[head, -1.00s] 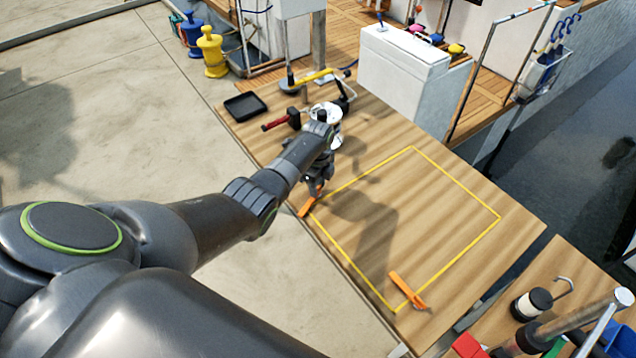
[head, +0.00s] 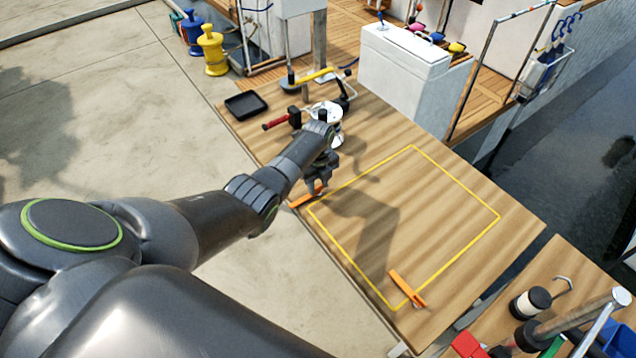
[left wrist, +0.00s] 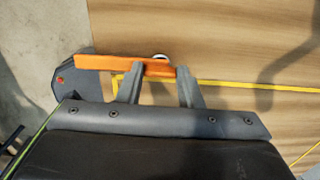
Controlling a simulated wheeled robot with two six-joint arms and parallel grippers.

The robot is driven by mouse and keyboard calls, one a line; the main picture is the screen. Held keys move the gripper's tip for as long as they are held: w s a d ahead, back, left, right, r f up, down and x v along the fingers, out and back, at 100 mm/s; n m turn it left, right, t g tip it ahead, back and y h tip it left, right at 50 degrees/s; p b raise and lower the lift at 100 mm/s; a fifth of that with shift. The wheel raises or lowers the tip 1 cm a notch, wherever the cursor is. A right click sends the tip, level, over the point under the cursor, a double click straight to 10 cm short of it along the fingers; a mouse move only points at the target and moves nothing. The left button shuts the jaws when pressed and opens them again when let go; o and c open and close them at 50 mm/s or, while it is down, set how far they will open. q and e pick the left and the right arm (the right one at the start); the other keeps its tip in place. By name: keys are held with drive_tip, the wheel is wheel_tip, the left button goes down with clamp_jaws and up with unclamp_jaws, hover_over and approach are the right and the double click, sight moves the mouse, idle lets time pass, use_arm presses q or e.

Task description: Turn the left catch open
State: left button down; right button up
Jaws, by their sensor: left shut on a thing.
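The left catch is an orange lever (head: 302,201) at the left corner of the yellow-outlined area on the wooden table. It also shows in the left wrist view (left wrist: 105,63), running sideways from a dark grey mount to my fingers. My left gripper (head: 318,187) points down at the lever's far end. In the left wrist view its two grey fingers (left wrist: 160,76) are at the lever's right end, and it is shut on the lever. The exact finger contact is partly hidden. A second orange catch (head: 407,289) lies at the outline's near corner. My right gripper is out of view.
The yellow outline (head: 456,180) encloses bare wood. A black tray (head: 245,105), a red-handled tool (head: 276,122) and other gear stand at the table's far left. A white box (head: 404,82) stands beyond the table. A second table at lower right holds a spool (head: 532,303).

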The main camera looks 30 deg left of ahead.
use_arm(q)
drive_tip(key=shift+w+r, duration=0.1)
drive_tip(key=c, duration=1)
unclamp_jaws()
drive_tip(key=shift+r, duration=0.35)
wheel_tip(320, 180, up, 17)
drive_tip(key=shift+f+b, duration=0.2)
drive_tip(key=shift+b, duration=0.25)
